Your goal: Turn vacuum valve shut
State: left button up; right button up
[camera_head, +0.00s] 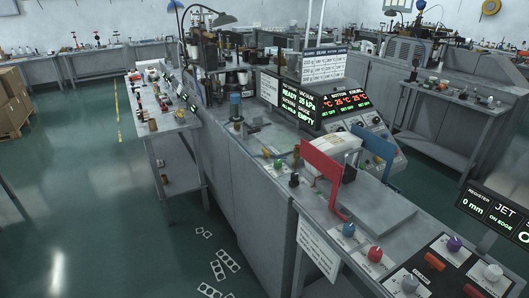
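A bench with a control console (345,115) stands in the middle of the head view. Its left display (303,108) reads VACUUM, READY and what looks like 85 kPa, with EMPTY below. Several small knobs and fittings sit on the bench in front of it, among them a green and yellow group (266,157) and a blue-topped fitting (235,105). I cannot tell which of these is the vacuum valve, nor whether it is open or shut. Neither of my grippers is in view.
A red angled bar (322,161) and a blue one (373,146) rise from the bench. Blue (348,230) and red (375,254) knobs stand nearer. A side table (160,115) holds small items. The green floor (90,190) at left is mostly clear.

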aim_at(267, 154)
jog(key=i+j+z, duration=0.1)
jog(key=i+j, duration=0.15)
jog(key=i+j+z, duration=0.15)
jog(key=i+j, duration=0.15)
jog(key=i+j+z, duration=0.1)
jog(key=i+j, duration=0.15)
jog(key=j, duration=0.2)
jog(key=i+j+z, duration=0.15)
jog(key=j, duration=0.2)
jog(key=i+j+z, duration=0.1)
jog(key=i+j, duration=0.15)
jog(key=j, duration=0.15)
jog(key=i+j+z, duration=0.15)
jog(key=j, duration=0.25)
jog(key=i, duration=0.05)
